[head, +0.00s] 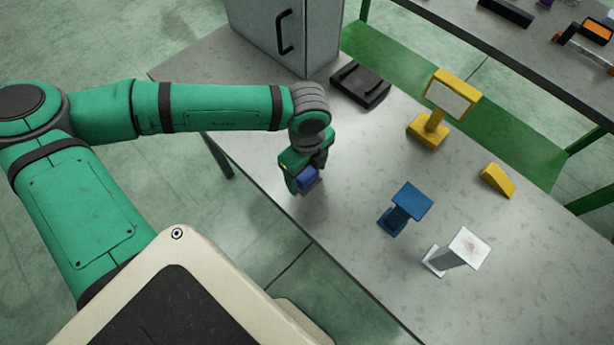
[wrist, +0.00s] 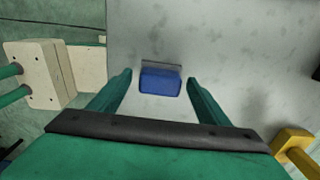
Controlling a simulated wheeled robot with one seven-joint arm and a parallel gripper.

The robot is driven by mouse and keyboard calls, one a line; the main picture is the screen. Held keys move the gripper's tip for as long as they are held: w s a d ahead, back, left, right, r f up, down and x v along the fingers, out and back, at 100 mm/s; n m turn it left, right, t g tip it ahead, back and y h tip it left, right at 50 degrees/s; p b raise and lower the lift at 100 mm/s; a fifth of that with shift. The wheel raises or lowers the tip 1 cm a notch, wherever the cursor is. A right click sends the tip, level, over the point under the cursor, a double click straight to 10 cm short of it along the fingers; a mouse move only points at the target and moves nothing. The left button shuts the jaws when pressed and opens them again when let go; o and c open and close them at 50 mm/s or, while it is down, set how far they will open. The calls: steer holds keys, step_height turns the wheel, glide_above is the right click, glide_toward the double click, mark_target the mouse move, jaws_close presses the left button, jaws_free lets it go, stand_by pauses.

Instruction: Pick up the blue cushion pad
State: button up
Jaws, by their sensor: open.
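The blue cushion pad (wrist: 161,82) lies on the grey table near its edge, with a thin darker grey strip showing along its far side in the wrist view. In the head view the pad (head: 308,178) is partly hidden by my gripper (head: 305,183). In the wrist view my gripper (wrist: 160,84) is open, with one green finger on each side of the pad. Gaps show between the pad and both fingers. I cannot tell how far above the table the fingertips are.
On the table (head: 330,240) stand a grey cabinet (head: 285,30), a black tray-like item (head: 360,84), a yellow stand (head: 436,112), a yellow wedge (head: 498,180), a blue stand (head: 406,207) and a white stand (head: 458,250). Table surface right of my gripper is clear.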

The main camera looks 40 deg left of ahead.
steer(key=c, duration=1.3)
steer(key=shift+c, duration=0.2)
steer(key=shift+r, duration=0.1)
